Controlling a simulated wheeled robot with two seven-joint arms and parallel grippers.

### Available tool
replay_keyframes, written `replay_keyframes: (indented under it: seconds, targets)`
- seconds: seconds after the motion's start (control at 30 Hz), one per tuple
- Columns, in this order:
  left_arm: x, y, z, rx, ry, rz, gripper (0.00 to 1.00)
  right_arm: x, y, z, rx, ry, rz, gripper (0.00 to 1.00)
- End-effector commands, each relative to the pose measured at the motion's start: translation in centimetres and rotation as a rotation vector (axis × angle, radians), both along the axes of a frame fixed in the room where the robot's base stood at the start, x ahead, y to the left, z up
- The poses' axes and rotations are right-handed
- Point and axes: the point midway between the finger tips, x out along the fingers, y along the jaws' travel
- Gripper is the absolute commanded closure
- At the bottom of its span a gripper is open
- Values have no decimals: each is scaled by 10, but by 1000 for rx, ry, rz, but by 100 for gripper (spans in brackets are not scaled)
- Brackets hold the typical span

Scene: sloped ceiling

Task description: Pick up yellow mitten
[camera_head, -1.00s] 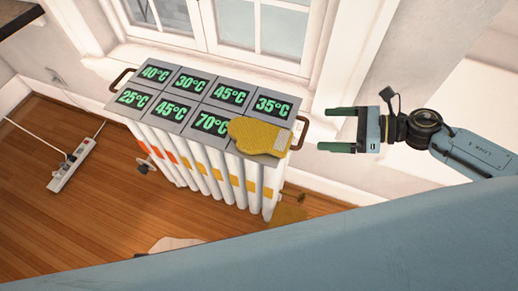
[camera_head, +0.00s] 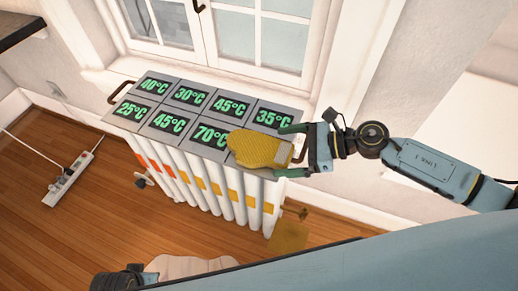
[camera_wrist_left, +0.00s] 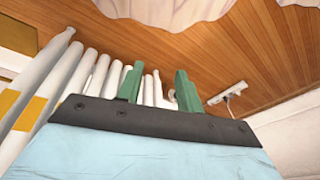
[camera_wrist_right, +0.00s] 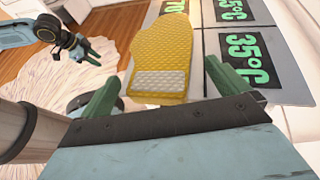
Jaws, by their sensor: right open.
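The yellow mitten (camera_head: 258,149) lies flat on the front right of the panelled top of a white radiator (camera_head: 215,190), partly over the 70°C panel. Its pale cuff patch faces right. My right gripper (camera_head: 282,151) is open at the cuff end, one green finger on each side of it. In the right wrist view the mitten (camera_wrist_right: 160,55) lies ahead between the two fingers, which look apart from it. My left gripper (camera_wrist_left: 157,70) is open and empty, low beside the radiator's columns.
Temperature panels (camera_head: 188,96) cover the radiator top, with a brown side handle (camera_head: 122,90) at the left. A window (camera_head: 245,35) stands behind. A power strip (camera_head: 68,178) lies on the wooden floor at left. A yellowish patch (camera_head: 290,237) shows on the floor at right.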

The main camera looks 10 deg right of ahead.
Motion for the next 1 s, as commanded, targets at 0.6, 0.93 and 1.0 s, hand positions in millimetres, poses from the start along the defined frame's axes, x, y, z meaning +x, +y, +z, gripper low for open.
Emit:
replay_keyframes:
  seconds: [0.6, 0.93, 1.0]
  targets:
    - [4, -8, 8, -13, -10, 2, 64, 8, 20, -9, 0, 1, 0, 22]
    - [1, -7, 5, -11, 0, 3, 64, 8, 20, -9, 0, 1, 0, 41]
    - [1, -7, 5, -11, 0, 3, 64, 8, 20, -8, 0, 0, 0, 41]
